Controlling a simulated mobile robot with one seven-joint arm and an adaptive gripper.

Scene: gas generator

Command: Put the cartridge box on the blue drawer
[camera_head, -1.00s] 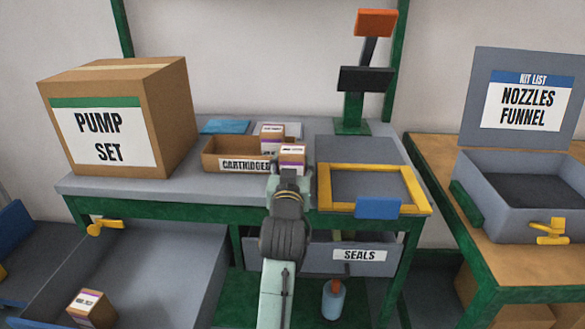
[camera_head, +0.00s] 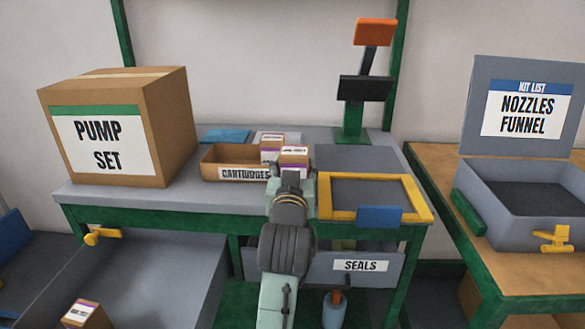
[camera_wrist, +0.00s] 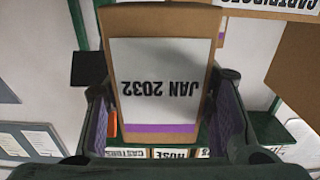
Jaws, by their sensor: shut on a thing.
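My gripper (camera_head: 291,180) is shut on a cartridge box (camera_head: 294,157), a small brown carton with a white and purple label. In the wrist view the box (camera_wrist: 168,80) sits between both fingers, its label reading JAN 2032 upside down. In the head view it is at the right end of the CARTRIDGES bin (camera_head: 222,163); whether it touches the bin I cannot tell. I cannot tell which drawer is the blue one. A yellow-framed tray with a blue front tab (camera_head: 380,216) is right of my gripper. A blue panel (camera_head: 18,237) shows at the far left.
Another small carton (camera_head: 271,148) stands in the bin. A large PUMP SET box (camera_head: 120,125) is at left. A grey drawer (camera_head: 150,275) with a yellow handle holds a carton (camera_head: 87,315). A SEALS bin (camera_head: 330,265) sits below. A grey NOZZLES FUNNEL case (camera_head: 520,195) is at right.

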